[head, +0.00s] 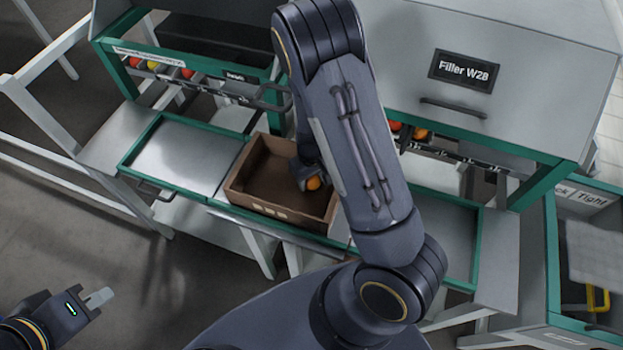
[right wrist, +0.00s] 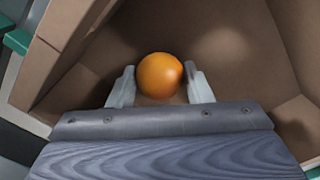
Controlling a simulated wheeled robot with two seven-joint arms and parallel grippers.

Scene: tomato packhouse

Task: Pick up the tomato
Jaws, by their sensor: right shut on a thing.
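An orange tomato (right wrist: 160,75) sits between the two fingertips of my right gripper (right wrist: 160,88), which is shut on it. In the head view the tomato (head: 314,183) shows as a small orange patch beside my right gripper (head: 303,176), inside a brown cardboard box (head: 240,180). My right arm hides part of the box's right side. The box's brown walls (right wrist: 75,30) surround the tomato in the right wrist view. I cannot tell whether the tomato touches the box floor. My left gripper (head: 100,298) is at the lower left, away from the box; its opening is unclear.
The box stands on a green-edged metal bench (head: 195,155). Behind it, a rack holds red and yellow tomatoes (head: 187,73). A grey cabinet marked "Filler W28" (head: 500,50) stands at the back right. A green-framed bin (head: 575,225) is at the right. The bench left of the box is clear.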

